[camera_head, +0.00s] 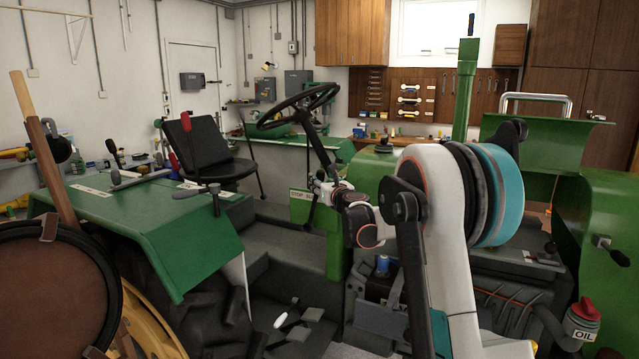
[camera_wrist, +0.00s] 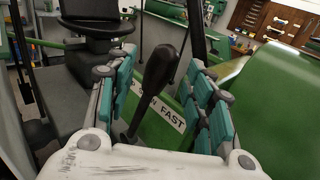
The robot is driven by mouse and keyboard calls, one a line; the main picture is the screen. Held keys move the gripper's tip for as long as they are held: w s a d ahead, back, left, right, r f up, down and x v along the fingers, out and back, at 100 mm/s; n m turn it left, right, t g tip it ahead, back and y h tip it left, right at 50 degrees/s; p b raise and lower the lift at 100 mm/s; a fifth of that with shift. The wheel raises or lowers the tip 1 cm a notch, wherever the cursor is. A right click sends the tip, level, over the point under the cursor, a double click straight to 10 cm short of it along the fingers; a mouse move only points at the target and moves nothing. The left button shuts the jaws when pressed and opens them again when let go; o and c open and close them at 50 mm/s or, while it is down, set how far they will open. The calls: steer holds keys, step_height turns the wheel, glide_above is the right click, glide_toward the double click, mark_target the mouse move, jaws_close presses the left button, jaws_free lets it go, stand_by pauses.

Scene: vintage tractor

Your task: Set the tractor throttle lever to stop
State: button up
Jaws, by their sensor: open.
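The throttle lever (camera_wrist: 161,66) is a dark stalk with a rounded black knob. In the wrist view it rises beside a white label plate (camera_wrist: 168,116) on the green panel, where "FAST" is readable at the right end. My gripper (camera_wrist: 160,74) is open, with teal-padded fingers to the left and right of the knob; contact cannot be told. In the head view my gripper (camera_head: 326,190) is at the green column below the steering wheel. The label (camera_head: 302,195) there shows "STOP" at its left end, and my gripper hides the rest.
The steering wheel (camera_head: 298,106) and its shaft stand close above my gripper. The black seat (camera_head: 200,148) is to the left, behind the green fender (camera_head: 150,215) with several small levers. The green hood (camera_wrist: 278,105) fills the right of the wrist view.

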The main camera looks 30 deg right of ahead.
steer(key=shift+w+d+b, duration=0.2)
steer(key=shift+w+b, duration=0.1)
steer(key=shift+w, duration=1.45)
jaws_close()
